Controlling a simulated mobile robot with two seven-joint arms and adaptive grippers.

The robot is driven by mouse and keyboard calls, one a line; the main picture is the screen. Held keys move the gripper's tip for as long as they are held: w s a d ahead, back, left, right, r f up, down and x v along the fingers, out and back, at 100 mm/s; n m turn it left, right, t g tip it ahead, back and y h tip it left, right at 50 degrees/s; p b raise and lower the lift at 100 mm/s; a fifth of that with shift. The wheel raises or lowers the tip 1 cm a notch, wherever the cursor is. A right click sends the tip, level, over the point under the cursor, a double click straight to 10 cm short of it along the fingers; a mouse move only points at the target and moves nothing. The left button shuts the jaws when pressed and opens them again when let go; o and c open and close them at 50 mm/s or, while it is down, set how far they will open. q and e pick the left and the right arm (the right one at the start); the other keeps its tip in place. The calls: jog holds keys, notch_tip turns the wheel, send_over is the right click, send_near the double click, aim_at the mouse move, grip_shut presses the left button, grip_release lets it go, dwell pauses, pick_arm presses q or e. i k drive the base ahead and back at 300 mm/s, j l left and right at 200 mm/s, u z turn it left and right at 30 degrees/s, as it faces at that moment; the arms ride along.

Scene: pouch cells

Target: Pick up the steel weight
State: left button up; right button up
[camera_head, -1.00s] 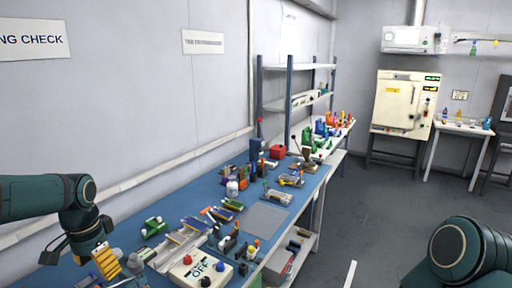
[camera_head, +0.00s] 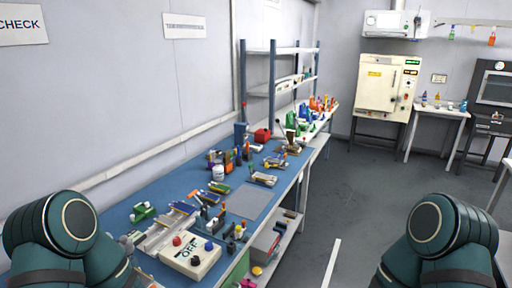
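I cannot pick out the steel weight for certain; the small items on the blue workbench (camera_head: 172,188) are too small to tell apart. Neither gripper shows in the head view. Only the teal links of my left arm show at the lower left and those of my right arm at the lower right. My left arm hides the near left end of the bench.
A white box with red and dark knobs (camera_head: 187,262) stands at the bench's near end. A grey mat (camera_head: 252,203), a white jar (camera_head: 218,173) and several small items lie beyond. A white oven (camera_head: 384,87) stands at the back. The floor to the right is open.

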aim_at(127, 244)
jog(key=i+l, duration=0.3)
jog(key=l, duration=0.15)
jog(key=i+l, duration=0.3)
jog(key=l, duration=0.15)
jog(key=i+l, duration=0.3)
jog(key=u, duration=0.4)
jog(key=l+u, duration=0.15)
jog(key=u, duration=0.3)
jog(key=l+u, duration=0.1)
jog(key=u, duration=0.7)
jog(key=l+u, duration=0.15)
jog(key=u, duration=0.3)
